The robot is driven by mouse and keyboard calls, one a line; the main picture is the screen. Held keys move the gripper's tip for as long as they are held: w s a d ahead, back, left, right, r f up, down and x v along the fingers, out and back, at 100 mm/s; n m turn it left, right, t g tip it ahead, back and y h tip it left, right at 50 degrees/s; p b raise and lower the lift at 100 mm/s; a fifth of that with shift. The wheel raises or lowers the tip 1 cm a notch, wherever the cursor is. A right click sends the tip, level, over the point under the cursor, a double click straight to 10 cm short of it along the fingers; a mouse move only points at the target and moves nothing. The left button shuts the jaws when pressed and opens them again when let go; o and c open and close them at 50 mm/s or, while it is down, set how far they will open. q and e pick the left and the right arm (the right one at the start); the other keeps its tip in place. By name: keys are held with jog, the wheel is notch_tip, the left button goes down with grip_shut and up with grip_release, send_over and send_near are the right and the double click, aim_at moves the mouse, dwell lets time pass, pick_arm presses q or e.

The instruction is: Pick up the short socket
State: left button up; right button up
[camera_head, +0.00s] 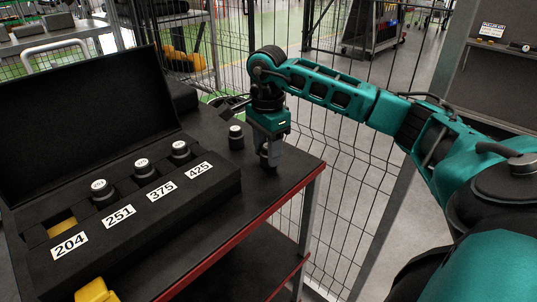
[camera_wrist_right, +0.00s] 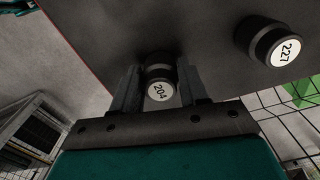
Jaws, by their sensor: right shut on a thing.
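My right gripper (camera_head: 268,158) points down over the right end of the black tabletop. In the right wrist view its two fingers (camera_wrist_right: 160,90) are shut on a dark socket with a white label reading 204 (camera_wrist_right: 160,78). Whether that socket touches the tabletop or is just above it, I cannot tell. Another socket (camera_head: 236,137) stands upright to the left of the gripper, apart from it; its label reads 227 in the right wrist view (camera_wrist_right: 275,42).
An open black case (camera_head: 130,225) lies on the red-edged table (camera_head: 285,182). Sockets stand at its 251 (camera_head: 101,190), 375 (camera_head: 144,169) and 425 (camera_head: 180,150) places; the 204 place (camera_head: 62,224) shows yellow and empty. A wire fence (camera_head: 350,190) stands behind the table.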

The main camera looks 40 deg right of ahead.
jog(key=c, duration=0.6)
jog(key=shift+r, duration=0.1)
notch_tip(320, 180, up, 10)
jog(key=shift+f+p, duration=0.1)
jog(key=shift+p, duration=0.5)
notch_tip(320, 180, up, 10)
jog(key=p, duration=0.3)
jog(key=shift+p, duration=0.3)
